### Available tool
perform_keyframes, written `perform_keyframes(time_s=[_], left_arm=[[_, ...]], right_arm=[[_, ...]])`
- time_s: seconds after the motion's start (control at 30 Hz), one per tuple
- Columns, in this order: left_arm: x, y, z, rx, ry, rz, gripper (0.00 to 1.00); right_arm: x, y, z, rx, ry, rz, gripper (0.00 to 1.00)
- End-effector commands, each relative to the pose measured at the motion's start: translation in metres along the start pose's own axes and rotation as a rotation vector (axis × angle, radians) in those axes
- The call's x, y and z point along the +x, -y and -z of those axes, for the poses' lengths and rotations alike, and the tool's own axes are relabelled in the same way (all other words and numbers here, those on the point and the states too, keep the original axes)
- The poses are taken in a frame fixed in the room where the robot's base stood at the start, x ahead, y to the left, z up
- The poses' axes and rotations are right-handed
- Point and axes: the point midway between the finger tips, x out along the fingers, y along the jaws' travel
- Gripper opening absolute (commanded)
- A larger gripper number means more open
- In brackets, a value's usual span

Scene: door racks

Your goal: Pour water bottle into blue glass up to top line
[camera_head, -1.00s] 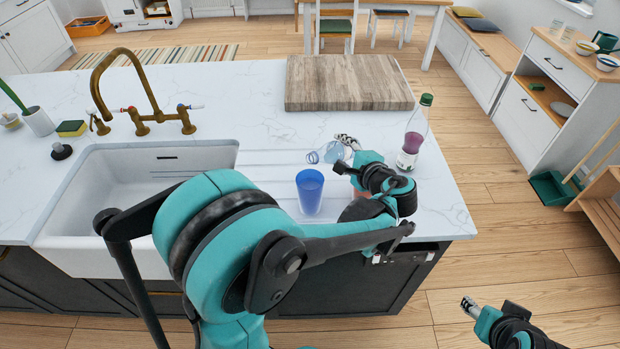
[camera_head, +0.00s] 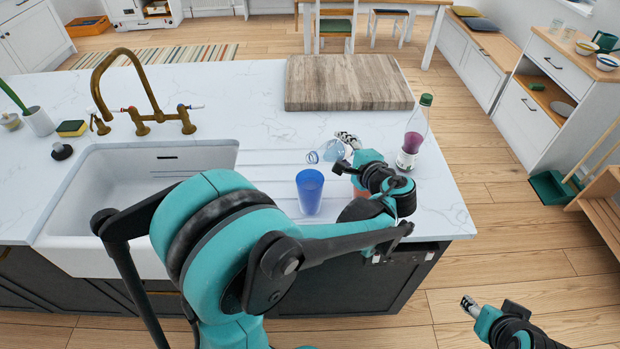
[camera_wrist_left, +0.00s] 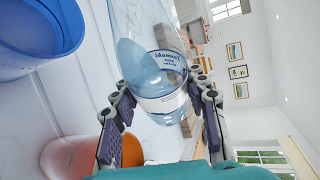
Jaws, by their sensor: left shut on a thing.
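The blue glass (camera_head: 310,191) stands upright on the white counter, right of the sink. The clear water bottle (camera_head: 328,152) is tilted, its mouth pointing left, near and above the glass rim. My left gripper (camera_head: 350,153) is shut on the bottle. In the left wrist view my left gripper (camera_wrist_left: 165,110) has a finger on each side of the labelled bottle (camera_wrist_left: 150,60), and the blue glass (camera_wrist_left: 35,30) is at the upper left. I cannot make out any stream or the level in the glass. My right gripper (camera_head: 470,306) is low at the right, over the floor; its finger gap is unclear.
A bottle with dark purple liquid (camera_head: 411,140) stands right of my left gripper. An orange-red object (camera_wrist_left: 72,158) is partly hidden beside the left gripper. A wooden board (camera_head: 348,82) lies behind. The sink (camera_head: 70,200) with a brass tap (camera_head: 140,90) is at left.

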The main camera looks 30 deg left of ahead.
Motion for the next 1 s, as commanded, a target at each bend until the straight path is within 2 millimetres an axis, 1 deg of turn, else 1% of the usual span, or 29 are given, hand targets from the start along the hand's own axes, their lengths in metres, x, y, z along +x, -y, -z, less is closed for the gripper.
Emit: perform_keyframes(time_s=[1.0], left_arm=[[-0.0015, 0.0075, 0.0008, -0.054, -0.014, 0.023, 0.05]], right_arm=[[-0.0016, 0.0000, 0.0011, 0.000, 0.000, 0.000, 0.49]])
